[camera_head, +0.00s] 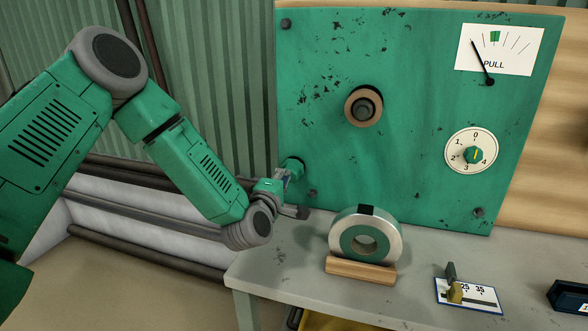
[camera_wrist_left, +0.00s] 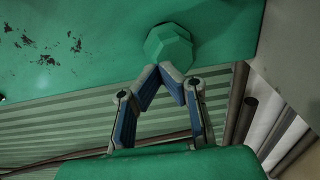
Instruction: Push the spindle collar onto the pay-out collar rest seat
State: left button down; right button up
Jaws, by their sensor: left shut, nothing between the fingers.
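My left gripper (camera_head: 284,178) is at the lower left edge of the green panel, beside a green knob-like stub (camera_head: 294,165). In the left wrist view its fingertips (camera_wrist_left: 172,72) meet with nothing between them, just below the faceted green stub (camera_wrist_left: 168,46); I cannot tell whether they touch it. A tan ring (camera_head: 352,107) surrounds a dark spindle (camera_head: 367,108) on the panel. A silver and green ring (camera_head: 389,239) with a black mark on top stands upright on a wooden rest (camera_head: 360,273). I cannot tell for certain which ring is the collar.
The green panel (camera_head: 420,120) stands at the back of a grey bench (camera_head: 290,265). It carries a PULL gauge (camera_head: 510,50) and a numbered dial (camera_head: 474,154). A small scale plate with a slider (camera_head: 470,296) and a dark tray (camera_head: 566,296) lie at right.

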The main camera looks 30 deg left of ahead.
pick_arm(q)
jog(key=shift+x, duration=0.9)
dwell(1.0)
jog(key=shift+d, duration=0.1)
jog(key=shift+v, duration=2.45)
jog(key=v, duration=1.2)
jog(key=shift+f, duration=0.15)
